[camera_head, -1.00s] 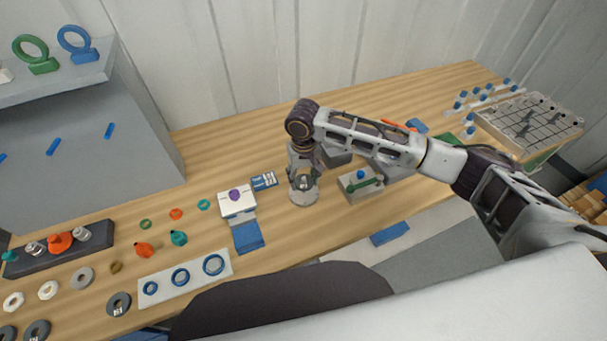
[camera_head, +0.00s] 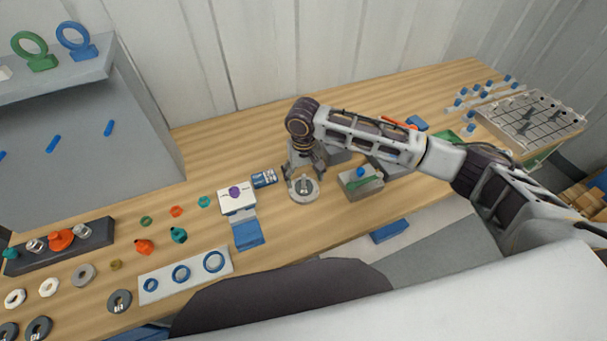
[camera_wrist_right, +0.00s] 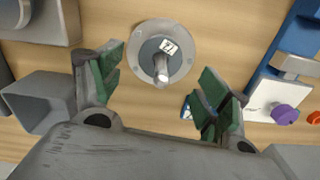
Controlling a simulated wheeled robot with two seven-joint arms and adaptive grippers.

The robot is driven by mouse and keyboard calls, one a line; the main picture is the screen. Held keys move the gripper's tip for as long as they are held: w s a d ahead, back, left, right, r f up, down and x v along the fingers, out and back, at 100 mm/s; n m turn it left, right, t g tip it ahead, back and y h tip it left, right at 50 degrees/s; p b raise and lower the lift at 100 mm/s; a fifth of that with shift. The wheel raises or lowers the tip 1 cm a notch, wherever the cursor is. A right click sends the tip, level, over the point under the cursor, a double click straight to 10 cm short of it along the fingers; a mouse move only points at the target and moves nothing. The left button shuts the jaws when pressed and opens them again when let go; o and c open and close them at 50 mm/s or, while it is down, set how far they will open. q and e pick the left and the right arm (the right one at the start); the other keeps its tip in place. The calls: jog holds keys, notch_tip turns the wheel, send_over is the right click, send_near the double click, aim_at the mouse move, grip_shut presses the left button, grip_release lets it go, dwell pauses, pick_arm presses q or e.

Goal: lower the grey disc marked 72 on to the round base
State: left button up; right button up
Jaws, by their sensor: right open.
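The grey disc (camera_wrist_right: 149,50), with a small white label, lies flat on the round base (camera_wrist_right: 188,64). It is around the metal post at the base's middle. The label seems to read 72, but it is small. In the head view the round base (camera_head: 303,196) stands on the wooden table below my right gripper (camera_head: 304,169). In the right wrist view my right gripper (camera_wrist_right: 164,88) is open and empty, its green-padded fingers apart on either side and clear of the disc. My left gripper is not in view.
A white block with a purple knob (camera_head: 236,200) stands left of the base, by a small blue card (camera_head: 264,179). Loose rings and discs lie at the left. Bare wood lies in front of the base.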

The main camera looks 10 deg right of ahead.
notch_tip(320, 180, up, 12)
dwell(0.8)
jog(key=shift+s, duration=0.1)
dwell(1.1)
